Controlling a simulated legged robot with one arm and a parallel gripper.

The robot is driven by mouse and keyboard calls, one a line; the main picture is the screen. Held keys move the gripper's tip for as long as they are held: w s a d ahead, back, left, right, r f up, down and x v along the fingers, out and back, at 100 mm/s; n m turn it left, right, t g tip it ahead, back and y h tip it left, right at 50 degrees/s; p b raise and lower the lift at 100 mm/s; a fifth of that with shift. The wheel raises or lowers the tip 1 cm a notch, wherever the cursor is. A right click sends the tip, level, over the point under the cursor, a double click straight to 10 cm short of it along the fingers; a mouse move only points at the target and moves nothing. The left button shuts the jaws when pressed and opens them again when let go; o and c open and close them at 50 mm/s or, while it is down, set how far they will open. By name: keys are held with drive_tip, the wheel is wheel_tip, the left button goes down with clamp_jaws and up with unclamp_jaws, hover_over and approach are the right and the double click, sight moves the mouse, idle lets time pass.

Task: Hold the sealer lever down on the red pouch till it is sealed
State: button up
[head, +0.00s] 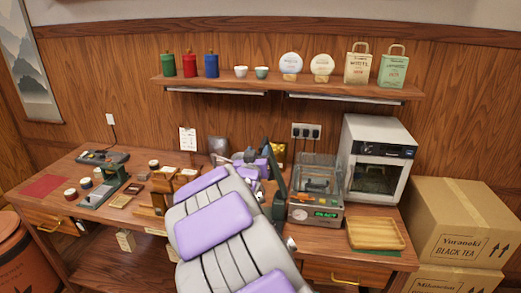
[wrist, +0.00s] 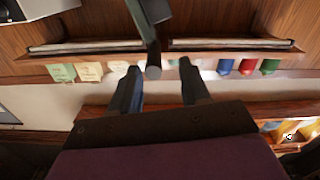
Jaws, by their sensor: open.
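My gripper (head: 262,162) is over the middle of the bench in the head view, partly hidden by my own arm. In the wrist view its two fingers (wrist: 160,66) are apart. A dark green-grey lever (wrist: 147,30) comes down from the top of that view, and its rounded end lies between the fingertips in the picture. I see no finger closed on it; its depth is hard to tell. In the head view the raised dark green lever (head: 280,174) stands beside my gripper, left of the clear-lidded machine. I cannot make out the red pouch in either view.
The clear-lidded machine (head: 316,195) with a lit display and a white oven-like cabinet (head: 378,155) stand to the right. A wooden tray (head: 376,234) lies near the front right. A shelf (head: 285,88) of canisters, cups and bags runs above. A red mat (head: 43,187) lies far left.

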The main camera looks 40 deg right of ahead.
sight(263, 144)
drive_tip(key=x, duration=0.3)
drive_tip(key=s+d+x, duration=0.1)
drive_tip(key=x, duration=0.1)
drive_tip(key=shift+w+d+f+b, duration=0.15)
drive_tip(key=shift+w+f+b, duration=0.05)
drive_tip(key=shift+b, duration=0.1)
drive_tip(key=shift+a+r, duration=0.2)
drive_tip(key=shift+a, duration=0.5)
drive_tip(key=shift+c, duration=0.2)
drive_tip(key=c, duration=0.3)
drive_tip(key=shift+s+d, duration=0.15)
drive_tip(key=shift+d, duration=0.05)
drive_tip(key=c, duration=0.3)
clamp_jaws()
